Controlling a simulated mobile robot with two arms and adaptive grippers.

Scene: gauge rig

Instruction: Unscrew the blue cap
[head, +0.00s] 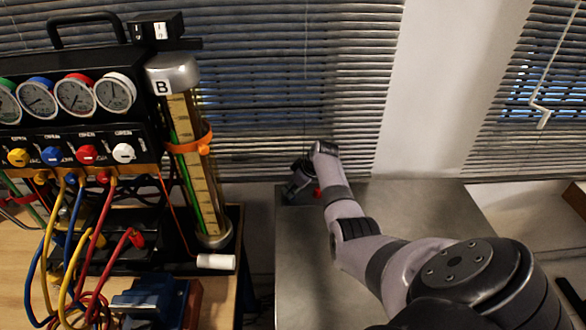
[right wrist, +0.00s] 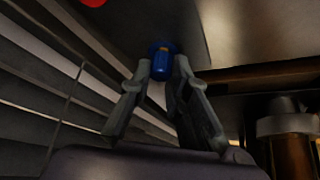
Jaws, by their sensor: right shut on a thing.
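The blue cap (right wrist: 160,67) shows in the right wrist view, with a bit of orange-brown and a wider blue part by the metal surface (right wrist: 205,32). My right gripper (right wrist: 162,69) is shut on the cap, with one finger on each side of it. In the head view my right gripper (head: 297,188) is at the back left corner of the grey metal table (head: 420,215). There I cannot make out the blue cap, as the gripper and wrist hide it. My left gripper is not in view.
A red thing (head: 317,193) is close to my right gripper; red also shows in the right wrist view (right wrist: 93,2). Window blinds (head: 300,90) stand close behind. Left of a gap is the gauge rig (head: 75,115) with hoses and a tall tube (head: 195,165). The table's right part is clear.

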